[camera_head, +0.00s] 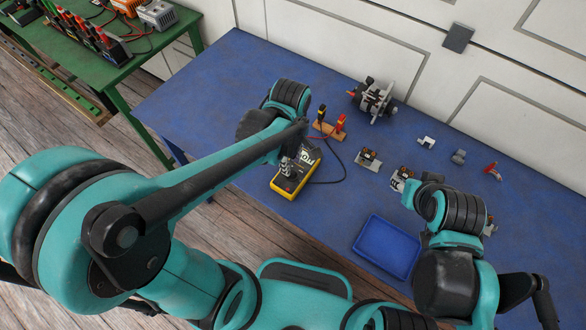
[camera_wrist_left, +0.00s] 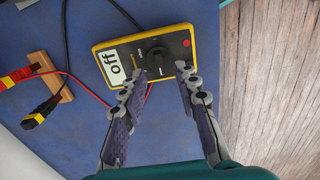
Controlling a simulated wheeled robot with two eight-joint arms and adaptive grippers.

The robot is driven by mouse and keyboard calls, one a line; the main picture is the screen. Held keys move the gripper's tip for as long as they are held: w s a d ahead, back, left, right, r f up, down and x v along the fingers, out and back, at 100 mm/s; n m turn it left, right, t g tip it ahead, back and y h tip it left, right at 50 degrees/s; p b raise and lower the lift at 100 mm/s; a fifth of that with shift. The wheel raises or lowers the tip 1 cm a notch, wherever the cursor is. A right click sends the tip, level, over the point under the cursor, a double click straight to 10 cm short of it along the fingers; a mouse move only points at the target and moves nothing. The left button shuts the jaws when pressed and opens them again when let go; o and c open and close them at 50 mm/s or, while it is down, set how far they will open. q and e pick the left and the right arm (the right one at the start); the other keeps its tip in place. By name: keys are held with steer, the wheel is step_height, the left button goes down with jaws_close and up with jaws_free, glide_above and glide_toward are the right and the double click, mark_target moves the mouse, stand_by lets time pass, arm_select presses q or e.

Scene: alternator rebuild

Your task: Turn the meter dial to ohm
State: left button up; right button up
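The yellow multimeter (camera_head: 284,186) lies on the blue table with its black face up. In the left wrist view the meter (camera_wrist_left: 103,81) has a display (camera_wrist_left: 115,62) reading "off". Its dark round dial (camera_wrist_left: 156,56) sits right of the display. My left gripper (camera_wrist_left: 162,70) is open, with one fingertip on each side of the dial's near edge; I cannot tell whether either touches it. In the head view the left gripper (camera_head: 288,165) is over the meter and hides its dial. My right gripper (camera_head: 410,184) is near small parts right of the meter, and its fingers are unclear.
Red and black probes stand in a wooden holder (camera_head: 329,131) behind the meter, with leads running to it. An alternator assembly (camera_head: 373,101) stands at the back. A blue tray (camera_head: 387,247) lies at front right. Small parts (camera_head: 368,160) lie along the table. The left table area is clear.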

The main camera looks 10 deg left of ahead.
mark_target(292, 171)
arm_select(q)
step_height(292, 171, down, 3)
steer(key=shift+d+r+b, duration=0.1)
steer(key=shift+b, duration=0.3)
steer(key=shift+f, duration=0.6)
jaws_close()
